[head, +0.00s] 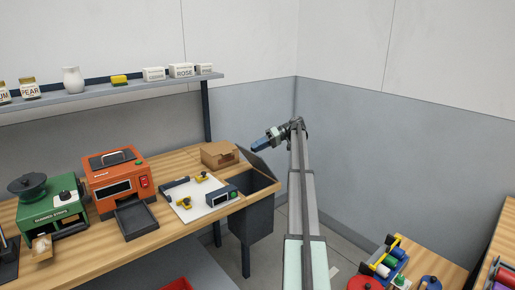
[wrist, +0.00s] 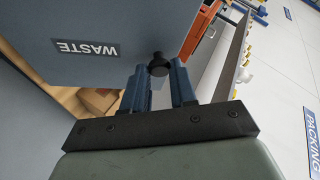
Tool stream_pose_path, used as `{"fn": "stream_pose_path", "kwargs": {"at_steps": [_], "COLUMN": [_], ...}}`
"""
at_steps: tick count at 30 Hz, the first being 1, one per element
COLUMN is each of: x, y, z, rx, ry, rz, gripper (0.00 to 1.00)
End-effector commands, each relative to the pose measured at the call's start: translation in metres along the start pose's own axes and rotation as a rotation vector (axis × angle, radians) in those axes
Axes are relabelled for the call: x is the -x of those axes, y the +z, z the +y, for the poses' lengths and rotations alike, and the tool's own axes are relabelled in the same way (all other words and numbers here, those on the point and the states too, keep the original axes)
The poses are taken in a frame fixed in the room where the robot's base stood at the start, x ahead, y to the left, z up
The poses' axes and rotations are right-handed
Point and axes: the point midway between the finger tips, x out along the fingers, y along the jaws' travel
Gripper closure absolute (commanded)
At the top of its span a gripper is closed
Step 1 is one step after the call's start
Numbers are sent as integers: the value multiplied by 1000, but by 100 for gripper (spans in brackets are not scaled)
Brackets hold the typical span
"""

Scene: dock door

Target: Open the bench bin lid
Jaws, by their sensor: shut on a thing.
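The bench bin (head: 258,222) is a dark grey box at the right end of the wooden bench, and its dark opening shows. Its grey lid (head: 261,164) stands tilted up above the opening. In the wrist view the lid (wrist: 110,25) fills the upper left, with a WASTE label and a black knob (wrist: 158,65). My gripper (head: 256,145) is just above the lid's upper edge in the head view. In the wrist view its blue fingers (wrist: 159,75) are shut on the knob, one on each side. The knob is hidden in the head view.
A cardboard box (head: 219,154) stands behind the bin. A white board with yellow and dark parts (head: 187,205) lies left of it. An orange machine (head: 113,181) and a green machine (head: 45,207) stand further left. A shelf (head: 110,91) runs above the bench.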

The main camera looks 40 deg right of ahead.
Motion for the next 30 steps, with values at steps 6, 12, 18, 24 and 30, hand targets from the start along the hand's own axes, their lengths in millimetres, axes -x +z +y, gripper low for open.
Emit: {"fn": "stream_pose_path", "kwargs": {"at_steps": [6,12,18,24,30], "x": [0,0,0,-5,-26], "y": [1,1,0,2,10], "z": [0,0,0,-2,-8], "rx": [-1,0,0,10,52], "ry": [0,1,1,24,124], "rz": [-1,-1,-1,-11,-57], "gripper": [70,50,48,48,48]}}
